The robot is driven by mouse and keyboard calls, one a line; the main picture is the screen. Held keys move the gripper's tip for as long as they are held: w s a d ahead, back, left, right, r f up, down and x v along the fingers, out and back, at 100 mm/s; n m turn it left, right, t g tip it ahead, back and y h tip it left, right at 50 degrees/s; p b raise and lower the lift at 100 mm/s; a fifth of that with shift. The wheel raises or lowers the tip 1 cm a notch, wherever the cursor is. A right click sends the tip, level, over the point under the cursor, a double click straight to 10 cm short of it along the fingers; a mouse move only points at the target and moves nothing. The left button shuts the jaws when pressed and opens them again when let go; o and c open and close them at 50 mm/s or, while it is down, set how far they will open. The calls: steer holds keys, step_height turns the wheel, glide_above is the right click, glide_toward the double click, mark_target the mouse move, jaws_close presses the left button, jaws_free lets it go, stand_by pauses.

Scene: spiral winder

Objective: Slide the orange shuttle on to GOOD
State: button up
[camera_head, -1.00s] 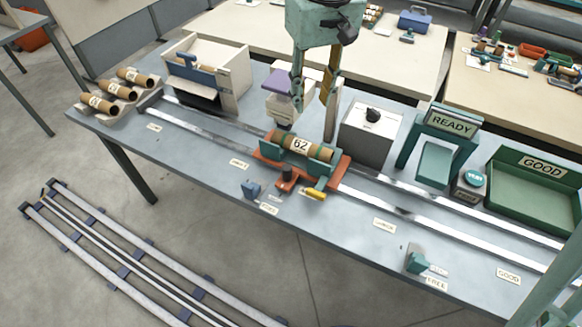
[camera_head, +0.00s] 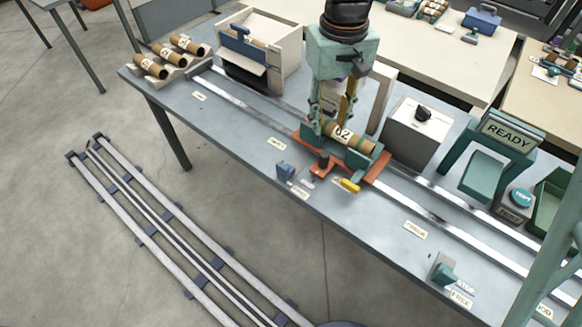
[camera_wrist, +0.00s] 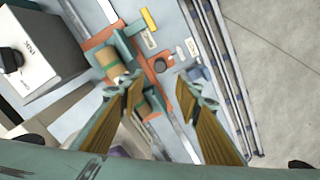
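The orange shuttle (camera_head: 373,172) sits on the twin metal rails, carrying a brown tube labelled 62 (camera_head: 352,139) in teal end holders. A dark round knob (camera_head: 323,160) stands on its front side; the knob shows in the wrist view (camera_wrist: 160,65) too. My gripper (camera_head: 331,116) is over the shuttle's left part, fingers pointing down. In the wrist view my gripper (camera_wrist: 158,84) is open and empty, with the knob beyond the gap between the fingertips. Whether a finger touches the shuttle cannot be told. The GOOD label (camera_head: 543,310) is at the lower right, partly hidden.
A grey box with a black knob (camera_head: 415,133), the READY stand (camera_head: 485,170) and a TEST button (camera_head: 520,199) stand behind the rails. A green tray (camera_head: 548,205) is partly cut off at right. A teal-topped block (camera_head: 444,271) stands in front. The rails right of the shuttle look clear.

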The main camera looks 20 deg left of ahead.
mark_target(325, 154)
steer(key=shift+f, duration=0.2)
steer(key=shift+f+b, duration=1.45)
steer(key=shift+f, duration=5.25)
steer(key=shift+c, duration=0.6)
jaws_close()
steer(key=shift+d, duration=0.1)
